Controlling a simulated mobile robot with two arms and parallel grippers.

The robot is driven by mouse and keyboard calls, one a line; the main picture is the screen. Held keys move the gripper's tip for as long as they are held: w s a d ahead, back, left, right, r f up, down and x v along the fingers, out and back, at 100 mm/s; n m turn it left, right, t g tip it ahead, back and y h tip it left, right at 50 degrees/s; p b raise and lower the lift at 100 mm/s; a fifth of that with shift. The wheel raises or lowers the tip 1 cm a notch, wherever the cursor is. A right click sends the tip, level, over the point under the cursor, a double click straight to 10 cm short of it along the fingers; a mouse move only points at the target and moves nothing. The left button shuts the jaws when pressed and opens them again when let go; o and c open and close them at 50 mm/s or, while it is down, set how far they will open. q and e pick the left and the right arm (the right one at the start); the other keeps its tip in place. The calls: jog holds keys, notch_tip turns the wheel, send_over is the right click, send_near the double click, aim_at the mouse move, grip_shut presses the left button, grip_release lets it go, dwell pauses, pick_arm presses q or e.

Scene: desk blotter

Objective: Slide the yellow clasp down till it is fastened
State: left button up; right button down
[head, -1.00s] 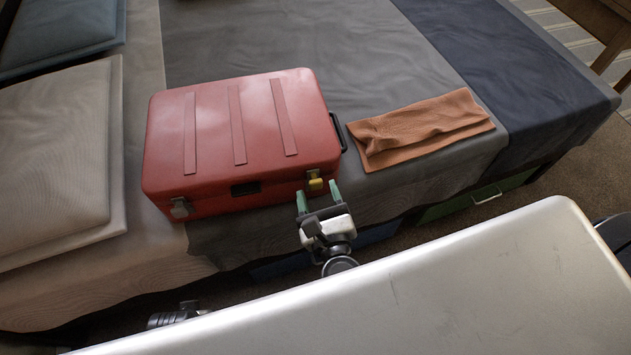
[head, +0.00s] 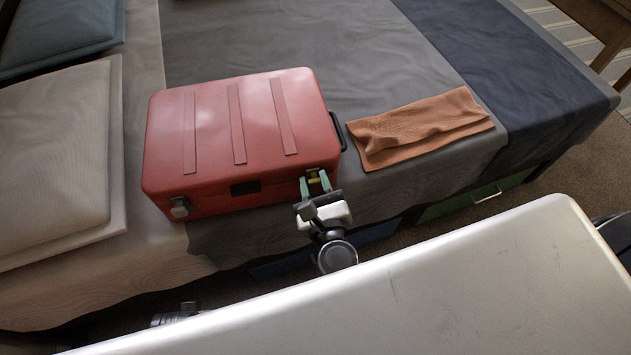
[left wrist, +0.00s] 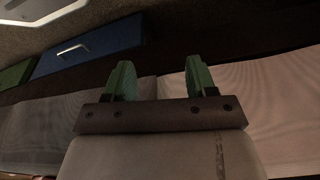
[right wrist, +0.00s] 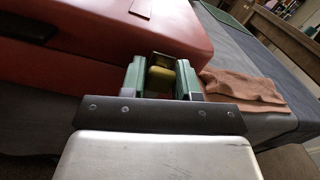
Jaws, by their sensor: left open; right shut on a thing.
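A red case (head: 240,140) lies closed on the bed, and its near side also shows in the right wrist view (right wrist: 90,60). The yellow clasp (right wrist: 161,76) is on the case's near side by its right corner; in the head view (head: 313,175) it is partly hidden. My right gripper (right wrist: 161,80) is at the clasp, with its green fingers on either side of it, shut on it. A grey latch (head: 180,207) sits at the left end of the same side. My left gripper (left wrist: 160,80) is open and empty in the left wrist view, away from the case.
An orange cloth (head: 420,130) lies on the bed right of the case. A dark handle (head: 338,131) sticks out from the case's right side. Pillows (head: 55,155) lie at the left. Drawers (left wrist: 90,48) are under the bed.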

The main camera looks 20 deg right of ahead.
jog(key=shift+f, duration=0.15)
jog(key=shift+f+b, duration=0.4)
jog(key=shift+f, duration=0.1)
pick_arm(q)
jog(key=r, duration=0.3)
jog(key=shift+w, duration=0.3)
pick_arm(e)
jog(key=c, duration=0.8)
grip_release()
